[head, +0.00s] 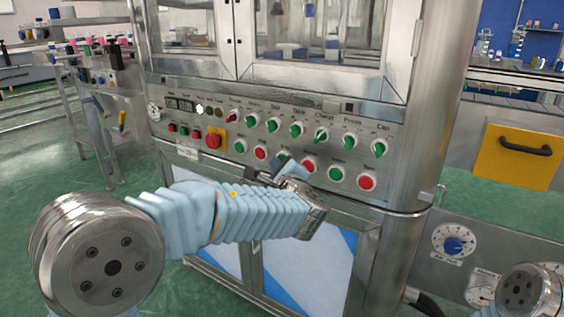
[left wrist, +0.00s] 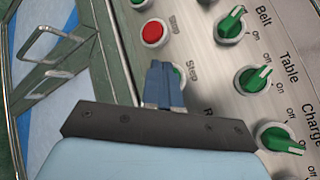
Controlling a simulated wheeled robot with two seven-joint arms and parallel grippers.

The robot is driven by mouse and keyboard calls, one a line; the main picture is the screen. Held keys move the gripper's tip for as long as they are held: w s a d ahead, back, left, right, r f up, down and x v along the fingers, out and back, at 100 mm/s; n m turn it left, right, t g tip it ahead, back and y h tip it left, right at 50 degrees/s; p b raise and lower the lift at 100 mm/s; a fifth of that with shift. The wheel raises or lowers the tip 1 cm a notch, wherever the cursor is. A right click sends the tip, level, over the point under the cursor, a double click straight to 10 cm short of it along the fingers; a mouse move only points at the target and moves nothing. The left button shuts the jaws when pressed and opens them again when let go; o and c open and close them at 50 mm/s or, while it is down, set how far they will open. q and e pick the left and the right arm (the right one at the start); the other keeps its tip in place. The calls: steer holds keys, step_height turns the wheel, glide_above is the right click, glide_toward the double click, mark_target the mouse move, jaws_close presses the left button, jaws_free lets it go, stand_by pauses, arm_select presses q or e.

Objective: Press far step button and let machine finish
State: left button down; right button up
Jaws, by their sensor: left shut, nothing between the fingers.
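The crimping machine's steel control panel (head: 215,118) faces me, with a row of green knobs above a row of green and red buttons. My left gripper (head: 284,165) is shut and empty, its fingertips at the lower button row. In the left wrist view, the shut blue fingers (left wrist: 162,78) cover most of a green button (left wrist: 179,73) beside a "Step" label. I cannot tell whether they touch or press it. A red button (left wrist: 153,33) lies just beyond, next to another label. My right gripper is out of view.
A red emergency button (head: 213,140) on a yellow plate is left of the fingers. Knobs labelled Belt (left wrist: 231,24), Table (left wrist: 254,77) and Charge (left wrist: 280,137) are close by. Metal handles (left wrist: 60,48) stick out below the panel.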

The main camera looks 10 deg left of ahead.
arm_select(q)
steer(key=shift+w+d, duration=0.15)
steer(key=shift+w, duration=0.25)
stand_by(0.7)
steer(key=shift+s, duration=0.1)
steer(key=shift+s+a+b, duration=0.3)
steer(key=shift+s+b, duration=0.3)
steer(key=shift+s, duration=0.05)
steer(key=s, duration=0.1)
steer(key=s+a+b, duration=0.1)
steer(key=s, duration=0.1)
steer(key=s+b, duration=0.1)
steer(key=shift+s+a, duration=0.35)
steer(key=shift+s, duration=0.05)
